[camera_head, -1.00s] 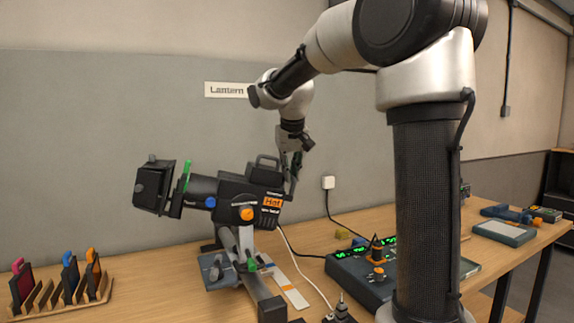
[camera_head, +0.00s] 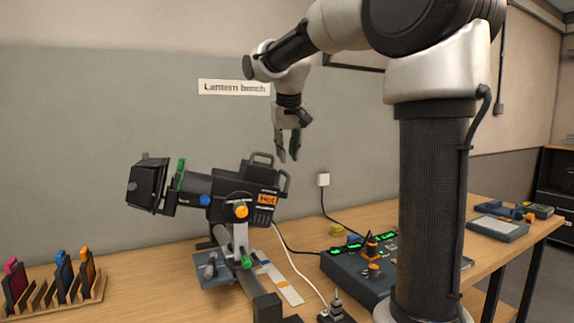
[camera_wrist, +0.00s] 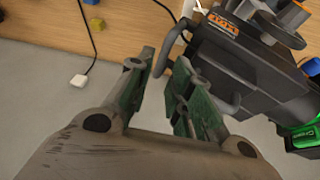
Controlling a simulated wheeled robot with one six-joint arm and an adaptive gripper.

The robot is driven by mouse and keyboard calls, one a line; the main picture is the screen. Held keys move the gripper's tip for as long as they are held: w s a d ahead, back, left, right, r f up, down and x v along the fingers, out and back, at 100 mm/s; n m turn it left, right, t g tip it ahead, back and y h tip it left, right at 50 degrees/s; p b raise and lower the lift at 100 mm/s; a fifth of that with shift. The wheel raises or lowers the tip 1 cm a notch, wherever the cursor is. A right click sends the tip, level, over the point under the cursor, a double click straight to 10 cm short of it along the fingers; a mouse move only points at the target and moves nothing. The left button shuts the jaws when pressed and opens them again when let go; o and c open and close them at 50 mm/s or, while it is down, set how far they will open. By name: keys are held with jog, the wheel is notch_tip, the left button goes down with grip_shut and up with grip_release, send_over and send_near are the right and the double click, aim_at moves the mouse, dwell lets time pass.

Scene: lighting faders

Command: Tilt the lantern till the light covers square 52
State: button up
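The black lantern (camera_head: 240,190) stands on its bracket on the wooden bench, with its barrel pointing left, nearly level. It has an orange side knob, a blue knob and a green slide. A looped handle (camera_head: 284,183) sticks out at its rear, and another is on top. My gripper (camera_head: 288,160) is open and empty, above and just behind the rear of the lantern. In the wrist view the open fingers (camera_wrist: 158,85) are beside the lantern's handle (camera_wrist: 172,45); I cannot tell whether they touch. Neither square 52 nor the light's patch shows.
A fader desk (camera_head: 350,270) with green displays stands right of the lantern. A wooden rack (camera_head: 70,298) with coloured gel frames is at the far left. A sign (camera_head: 234,87) hangs on the wall. Cables run over the bench, and a small dark plug-like item (camera_head: 337,308) is at the front.

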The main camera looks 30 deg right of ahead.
jog(key=v, duration=0.6)
jog(key=shift+r, duration=0.2)
jog(key=shift+s+a, duration=0.1)
